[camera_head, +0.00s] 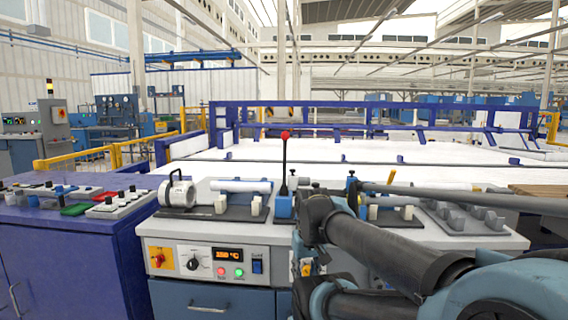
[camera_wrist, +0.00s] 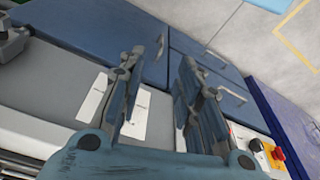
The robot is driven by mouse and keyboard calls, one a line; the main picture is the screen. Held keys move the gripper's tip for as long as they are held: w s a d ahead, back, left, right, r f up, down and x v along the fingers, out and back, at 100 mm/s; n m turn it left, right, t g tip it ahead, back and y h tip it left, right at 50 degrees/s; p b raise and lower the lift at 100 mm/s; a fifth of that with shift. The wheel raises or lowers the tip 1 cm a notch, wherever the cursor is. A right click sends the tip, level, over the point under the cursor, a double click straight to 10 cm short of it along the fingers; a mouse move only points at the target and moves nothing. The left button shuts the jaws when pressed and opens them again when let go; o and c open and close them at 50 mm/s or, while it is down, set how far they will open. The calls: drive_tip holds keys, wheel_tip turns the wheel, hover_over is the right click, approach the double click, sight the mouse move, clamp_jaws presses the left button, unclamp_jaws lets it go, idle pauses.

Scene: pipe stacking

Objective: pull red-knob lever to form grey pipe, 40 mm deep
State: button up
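The lever with a red knob (camera_head: 284,135) stands upright on a thin black rod at the middle of the bench. Its foot is in a blue block (camera_head: 284,206). A pale grey pipe (camera_head: 240,186) lies level on low supports left of the lever, in line with a round clamp (camera_head: 178,193). A second pale pipe (camera_head: 440,186) lies to the right, partly behind my arm. My gripper's fingers (camera_wrist: 174,62) are apart and empty in the wrist view, over the bench front. In the head view my arm hides much of it. The lever is not in the wrist view.
The bench front has a control panel with a display (camera_head: 229,254) and a red-and-yellow switch (camera_head: 158,258). A grey grooved rack (camera_head: 465,217) is at the right. A purple cabinet (camera_head: 75,240) with a button console adjoins at the left. Space above the bench left of the lever is clear.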

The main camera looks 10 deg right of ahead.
sight(285, 147)
drive_tip(key=w+r+t, duration=0.1)
drive_tip(key=w+r, duration=1)
drive_tip(key=r, duration=0.4)
drive_tip(key=w+r+m+t, duration=0.1)
drive_tip(key=w+r, duration=0.9)
drive_tip(key=r, duration=0.5)
drive_tip(key=w+r, duration=1.1)
drive_tip(key=r, duration=0.5)
drive_tip(key=x, duration=1.7)
drive_tip(key=shift+w+d+f, duration=0.15)
drive_tip(key=shift+w+d, duration=0.1)
drive_tip(key=shift+w, duration=0.1)
clamp_jaws()
